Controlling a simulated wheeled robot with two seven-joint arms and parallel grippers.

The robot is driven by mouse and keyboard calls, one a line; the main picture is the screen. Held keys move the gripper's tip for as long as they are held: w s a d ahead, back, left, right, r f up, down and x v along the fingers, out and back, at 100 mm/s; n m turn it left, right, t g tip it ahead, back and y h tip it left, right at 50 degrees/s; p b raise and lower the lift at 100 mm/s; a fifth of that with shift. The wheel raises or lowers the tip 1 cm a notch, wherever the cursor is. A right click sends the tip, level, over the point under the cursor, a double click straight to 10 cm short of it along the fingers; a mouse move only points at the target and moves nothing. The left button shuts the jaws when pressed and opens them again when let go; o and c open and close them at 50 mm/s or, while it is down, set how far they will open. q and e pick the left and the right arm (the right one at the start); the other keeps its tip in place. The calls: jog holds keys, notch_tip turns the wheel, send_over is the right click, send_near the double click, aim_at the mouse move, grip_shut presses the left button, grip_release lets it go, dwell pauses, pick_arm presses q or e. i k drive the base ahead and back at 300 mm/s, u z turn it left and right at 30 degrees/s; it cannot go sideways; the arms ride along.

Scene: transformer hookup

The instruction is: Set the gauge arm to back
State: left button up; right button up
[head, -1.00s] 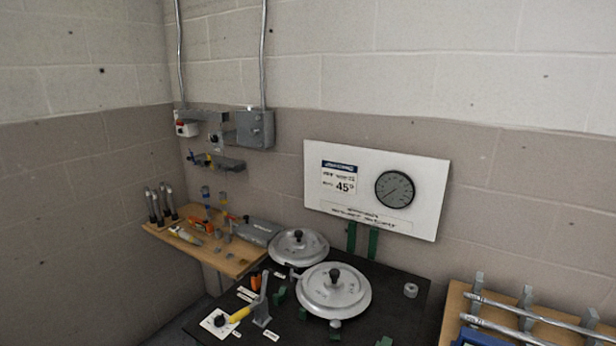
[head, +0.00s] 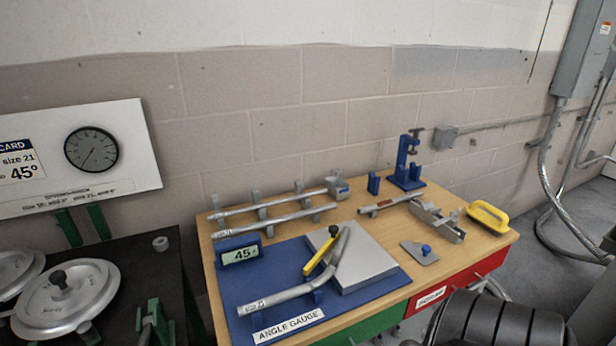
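The angle gauge (head: 228,300) is a blue plate with a grey block (head: 372,262) and an "ANGLE GAUGE" label at its front edge. Its yellow arm (head: 320,257) has a black knob at the upper, far end and slants down to the left. A bent grey pipe (head: 278,297) lies on the gauge, its bend beside the yellow arm, its far end rising beside the knob. I cannot tell whether arm and pipe touch. A small display (head: 240,254) on the gauge reads 45°. Neither of my grippers is in view.
The gauge sits on a wooden workbench (head: 450,262). Behind it, straight pipes (head: 275,208) lie on a rack.

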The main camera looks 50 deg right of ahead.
aim_at(333, 229)
jog(key=z, duration=1.6)
jog(key=k, duration=0.5)
jog(key=u, duration=1.2)
jog(key=i, duration=0.6)
jog(key=z, duration=1.1)
